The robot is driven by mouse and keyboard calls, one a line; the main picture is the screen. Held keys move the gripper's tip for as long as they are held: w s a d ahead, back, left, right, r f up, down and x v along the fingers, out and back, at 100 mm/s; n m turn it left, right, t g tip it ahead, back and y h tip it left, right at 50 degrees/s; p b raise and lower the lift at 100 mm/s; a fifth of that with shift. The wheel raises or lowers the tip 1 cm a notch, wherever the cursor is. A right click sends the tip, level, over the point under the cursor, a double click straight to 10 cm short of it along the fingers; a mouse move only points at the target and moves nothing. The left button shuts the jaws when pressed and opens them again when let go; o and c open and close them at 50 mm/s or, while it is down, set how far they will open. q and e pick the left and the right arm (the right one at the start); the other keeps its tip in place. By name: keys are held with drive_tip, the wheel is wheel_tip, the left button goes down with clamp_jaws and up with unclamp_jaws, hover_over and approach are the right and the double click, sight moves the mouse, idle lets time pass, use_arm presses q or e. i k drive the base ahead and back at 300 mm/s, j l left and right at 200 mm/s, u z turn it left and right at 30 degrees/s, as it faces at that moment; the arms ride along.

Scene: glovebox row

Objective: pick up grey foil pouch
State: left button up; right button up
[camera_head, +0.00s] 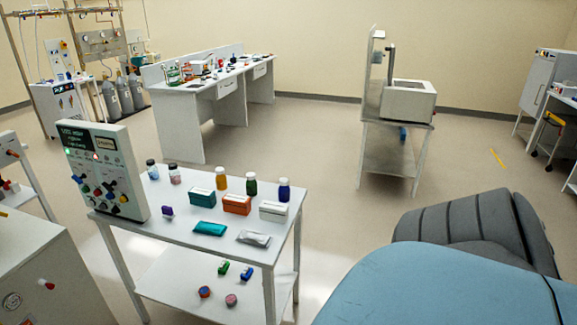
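The grey foil pouch (254,238) lies flat near the front right corner of the white cart's top shelf (181,233). It is silvery grey and fully visible. A teal pouch (210,229) lies just left of it, with a small gap. A white box (273,211) stands close behind it. Neither of my grippers shows in the head view, and nothing is touching the pouch.
An orange box (237,204), a teal box (202,198) and several bottles stand behind the pouches. A control panel (103,170) stands at the cart's left end. Small items lie on the lower shelf (180,285).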

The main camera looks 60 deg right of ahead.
sight(248, 237)
drive_tip(key=k+j+z, duration=0.1)
drive_tip(key=z, duration=1.5)
drive_tip(key=i+l+u, duration=0.15)
drive_tip(key=u, duration=0.35)
drive_tip(key=i+l+u, duration=0.1)
drive_tip(key=l+u, duration=0.15)
drive_tip(key=u, duration=0.2)
drive_tip(key=i+l+u, duration=0.1)
drive_tip(key=l, duration=0.25)
drive_tip(key=i+l+u, duration=0.25)
drive_tip(key=l, duration=0.45)
drive_tip(key=i+l, duration=0.15)
drive_tip(key=l, duration=0.15)
drive_tip(key=i+l, duration=0.1)
drive_tip(key=l, duration=0.15)
drive_tip(key=i+l, duration=0.15)
drive_tip(key=l, duration=0.15)
